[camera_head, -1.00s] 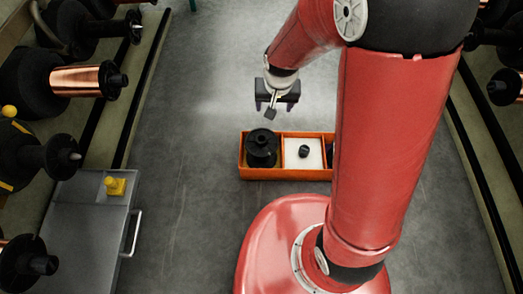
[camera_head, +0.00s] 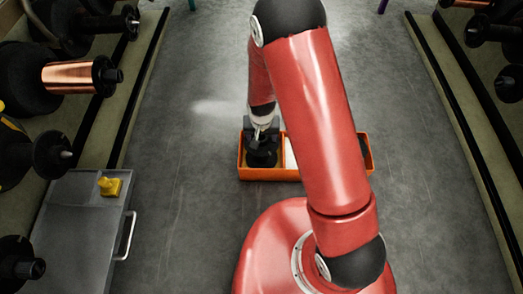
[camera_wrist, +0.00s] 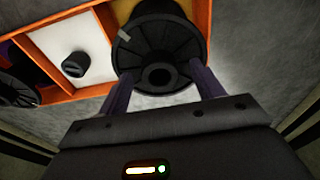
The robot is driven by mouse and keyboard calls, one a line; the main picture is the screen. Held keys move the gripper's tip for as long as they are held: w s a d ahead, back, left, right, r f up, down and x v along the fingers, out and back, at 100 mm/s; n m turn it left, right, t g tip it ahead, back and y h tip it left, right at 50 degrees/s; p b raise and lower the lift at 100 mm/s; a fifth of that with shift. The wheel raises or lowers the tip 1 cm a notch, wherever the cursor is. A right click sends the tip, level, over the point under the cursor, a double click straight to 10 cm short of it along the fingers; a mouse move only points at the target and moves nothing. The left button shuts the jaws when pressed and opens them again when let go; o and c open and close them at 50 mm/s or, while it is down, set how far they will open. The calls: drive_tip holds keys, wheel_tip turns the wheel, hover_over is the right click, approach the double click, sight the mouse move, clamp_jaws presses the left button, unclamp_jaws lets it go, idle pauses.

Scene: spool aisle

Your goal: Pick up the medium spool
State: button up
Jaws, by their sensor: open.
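A black flanged spool (camera_wrist: 160,45) stands upright on a yellow floor in the crate's end compartment. In the head view this spool (camera_head: 261,160) is at the left, partly under my gripper (camera_head: 262,135). In the wrist view my gripper (camera_wrist: 162,82) is open, its two fingers on either side of the spool's near flange; contact is unclear. A much smaller black spool (camera_wrist: 75,65) sits on the white middle floor. A third black spool (camera_wrist: 12,88) is in the far compartment, cut off at the frame edge. Which one is medium is not certain.
The orange crate (camera_head: 270,174) lies on the grey floor, with clear floor to its left. A grey cabinet (camera_head: 85,215) with a yellow object (camera_head: 109,186) stands at the left. Racks with spools line both sides, including a copper-wound one (camera_head: 70,77).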

drive_tip(key=shift+f, duration=0.2)
clamp_jaws()
idle(0.3)
drive_tip(key=shift+r, duration=0.1)
